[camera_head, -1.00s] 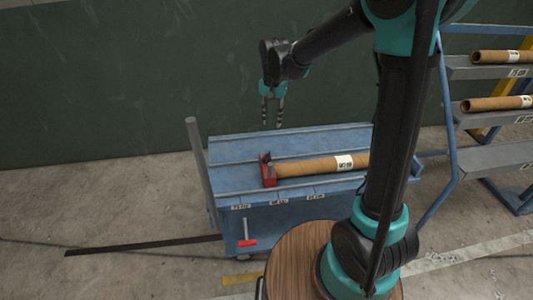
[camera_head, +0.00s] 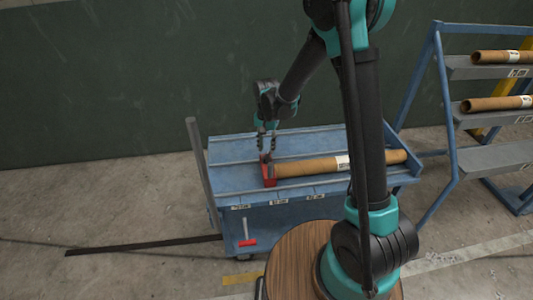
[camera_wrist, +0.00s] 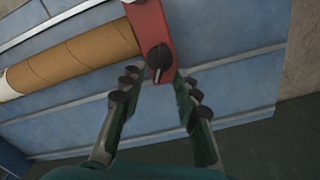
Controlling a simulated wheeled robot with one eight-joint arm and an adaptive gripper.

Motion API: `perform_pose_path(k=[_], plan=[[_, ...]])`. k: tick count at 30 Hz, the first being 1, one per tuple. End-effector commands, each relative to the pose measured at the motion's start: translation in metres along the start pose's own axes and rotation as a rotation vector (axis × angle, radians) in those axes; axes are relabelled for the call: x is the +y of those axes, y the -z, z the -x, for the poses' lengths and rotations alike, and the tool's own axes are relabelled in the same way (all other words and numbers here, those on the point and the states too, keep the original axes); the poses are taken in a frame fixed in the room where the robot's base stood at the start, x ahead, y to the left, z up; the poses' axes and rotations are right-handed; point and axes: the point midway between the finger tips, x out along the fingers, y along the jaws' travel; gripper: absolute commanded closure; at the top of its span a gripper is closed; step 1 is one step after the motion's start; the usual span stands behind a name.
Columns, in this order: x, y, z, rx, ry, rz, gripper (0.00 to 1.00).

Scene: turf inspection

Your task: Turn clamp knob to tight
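The red clamp (camera_head: 269,176) stands on the blue cart at the left end of a brown cardboard tube (camera_head: 312,167). In the wrist view the red clamp (camera_wrist: 151,28) carries a black knob (camera_wrist: 158,60) on its face. My gripper (camera_head: 266,148) is above the clamp, pointing down. In the wrist view my gripper (camera_wrist: 158,92) is open, with its two fingers apart and the knob showing in line between and just beyond the tips. I cannot tell whether either finger touches the knob. The tube also shows in the wrist view (camera_wrist: 75,58).
The blue cart (camera_head: 230,158) has ridges along its top and labels on its front edge. A grey post (camera_head: 197,160) rises at its left end. A rack (camera_head: 480,160) with more tubes stands at the right. A dark wall is behind.

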Motion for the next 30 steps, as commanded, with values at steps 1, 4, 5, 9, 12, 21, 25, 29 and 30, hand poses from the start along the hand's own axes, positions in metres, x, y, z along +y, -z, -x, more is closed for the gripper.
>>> perform_pose_path(k=[1,4,5,9,12,21,25,29,30], plan=[[0.000,0.000,-0.009,0.000,0.000,0.000,0.69],[0.000,0.000,-0.021,0.000,0.000,0.000,0.69],[0.000,0.000,-0.024,0.000,0.000,0.000,0.69],[0.000,0.000,-0.034,0.000,0.000,0.000,0.69],[0.000,0.000,-0.037,0.000,0.000,0.000,0.69],[0.000,0.000,-0.037,0.000,0.000,0.000,0.74],[0.000,0.000,-0.037,0.000,0.000,0.000,0.90],[0.000,0.000,-0.037,0.000,0.000,0.000,1.00],[0.000,0.000,-0.037,0.000,0.000,0.000,1.00]])
